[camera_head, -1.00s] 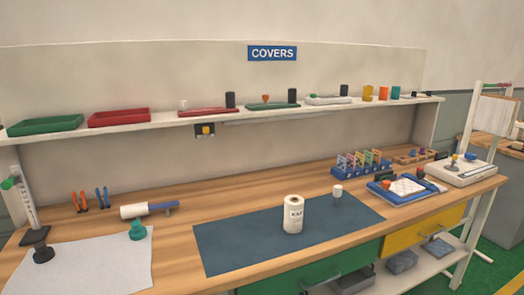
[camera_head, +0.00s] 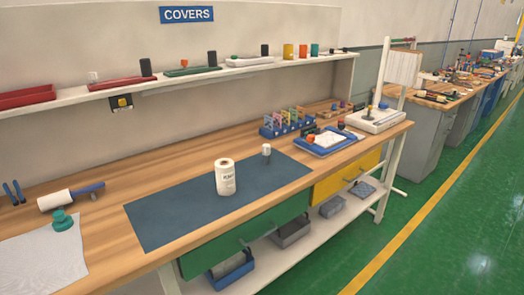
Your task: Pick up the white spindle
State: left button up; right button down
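No thing is clearly marked as the white spindle. A small white cylinder (camera_head: 266,149) stands upright on the dark blue mat (camera_head: 165,219), near its back right part. A larger white roll (camera_head: 225,177) with printed text stands upright on the mat, left of and nearer than the small cylinder. A white roller (camera_head: 55,200) with a blue handle lies on the wooden bench (camera_head: 135,178), left of the mat. I cannot tell which is the spindle. Neither of my grippers is in view.
A blue rack (camera_head: 287,128), a blue tray (camera_head: 328,141) and a white device (camera_head: 376,119) stand at the bench's right end. A teal knob (camera_head: 62,219) sits on a white cloth (camera_head: 45,262) at left. The green floor (camera_head: 440,240) at right is clear.

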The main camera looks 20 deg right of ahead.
aim_at(266, 148)
jog(key=u, duration=0.2)
jog(key=i+l+u, duration=0.15)
jog(key=u, duration=0.15)
jog(key=i+l+u, duration=0.1)
jog(key=l+u, duration=0.15)
jog(key=l, duration=0.2)
jog(key=i+l+u, duration=0.1)
jog(key=l+u, duration=0.2)
